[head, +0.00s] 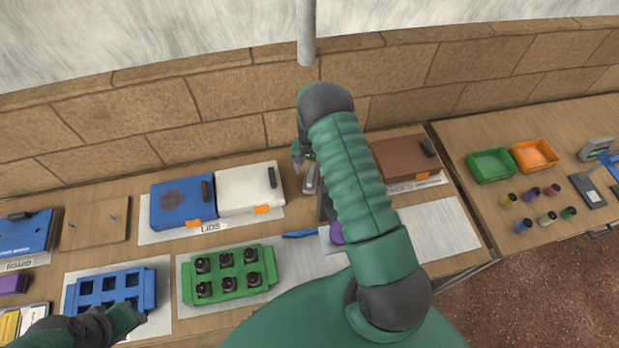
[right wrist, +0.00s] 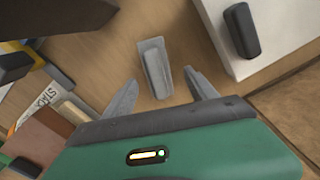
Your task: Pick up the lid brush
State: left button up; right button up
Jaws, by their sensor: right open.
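A small grey block on a flat grey base (right wrist: 154,68) lies on the wooden table between the white and brown boxes. It seems to be the lid brush, but its bristles do not show. In the head view a grey piece (head: 310,180) shows there beside my right arm. My right gripper (right wrist: 160,92) is open and empty, its fingers apart on either side of the block's near end, not visibly touching it. In the head view the arm mostly hides this gripper. My left gripper (head: 122,318) is low at the left; its fingers are unclear.
The blue box (head: 175,204) and white box (head: 240,190), with black handles, stand left of the block. The brown box (head: 400,160) is to its right. A stone wall (head: 220,100) runs behind. A green tray (head: 229,277) and blue tray (head: 108,290) sit in front.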

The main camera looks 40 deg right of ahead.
aim_at(311, 174)
jog(key=f, duration=0.2)
jog(key=d+f, duration=0.1)
jog(key=f, duration=0.1)
jog(key=shift+s+f+p, duration=0.15)
jog(key=shift+s+p, duration=0.05)
jog(key=shift+p, duration=0.2)
jog(key=shift+a, duration=0.3)
jog(key=shift+c, duration=1)
jog(key=shift+a+r, duration=0.3)
jog(key=c, duration=1)
jog(key=shift+d, duration=0.15)
jog(key=shift+c, duration=0.9)
pick_arm(q)
jog(key=shift+s+d+r, duration=0.1)
jog(key=shift+d+r, duration=0.2)
jog(key=shift+r, duration=0.2)
jog(key=shift+d+r, duration=0.25)
jog(key=shift+r, duration=0.2)
pick_arm(e)
jog(key=shift+s+d+f, duration=0.1)
jog(key=shift+d, duration=0.1)
grip_shut()
